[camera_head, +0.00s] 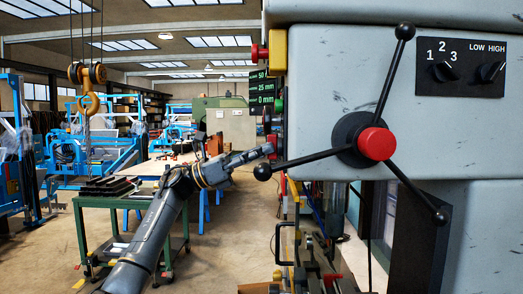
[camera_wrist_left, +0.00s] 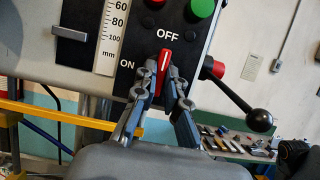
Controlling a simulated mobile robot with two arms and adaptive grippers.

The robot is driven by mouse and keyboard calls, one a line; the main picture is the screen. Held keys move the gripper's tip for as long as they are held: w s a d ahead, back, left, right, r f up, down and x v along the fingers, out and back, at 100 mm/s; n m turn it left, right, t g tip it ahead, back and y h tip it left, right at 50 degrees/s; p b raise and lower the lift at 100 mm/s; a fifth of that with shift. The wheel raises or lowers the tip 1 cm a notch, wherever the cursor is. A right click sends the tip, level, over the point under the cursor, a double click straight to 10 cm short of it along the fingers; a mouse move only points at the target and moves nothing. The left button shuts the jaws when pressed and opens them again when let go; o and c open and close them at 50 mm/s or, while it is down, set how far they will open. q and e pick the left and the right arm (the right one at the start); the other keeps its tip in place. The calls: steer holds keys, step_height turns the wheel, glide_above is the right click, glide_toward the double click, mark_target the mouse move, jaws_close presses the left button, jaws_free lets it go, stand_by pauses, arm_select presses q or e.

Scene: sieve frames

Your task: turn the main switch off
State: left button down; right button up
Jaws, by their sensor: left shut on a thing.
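The main switch (camera_wrist_left: 163,68) is a red lever on a dark control panel (camera_wrist_left: 205,42). In the left wrist view it stands almost upright, its upper end pointing to the OFF label above it. The ON label is to its left. My left gripper (camera_wrist_left: 164,82) is shut on the red lever, one finger on each side. In the head view my left gripper (camera_head: 264,152) reaches the side of the grey machine (camera_head: 340,85); its fingertips and the switch are largely hard to make out there. My right gripper is not in view.
A black spoked handle with a red hub (camera_head: 376,143) sits on the machine front; one black ball end (camera_head: 262,172) is close to my left gripper. Green and red buttons (camera_wrist_left: 202,8) are above the switch. A green table (camera_head: 120,205) stands behind my arm.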

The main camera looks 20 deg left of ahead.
arm_select(q)
steer(key=shift+f, duration=0.15)
steer(key=c, duration=1.4)
jaws_free()
steer(key=v, duration=1.2)
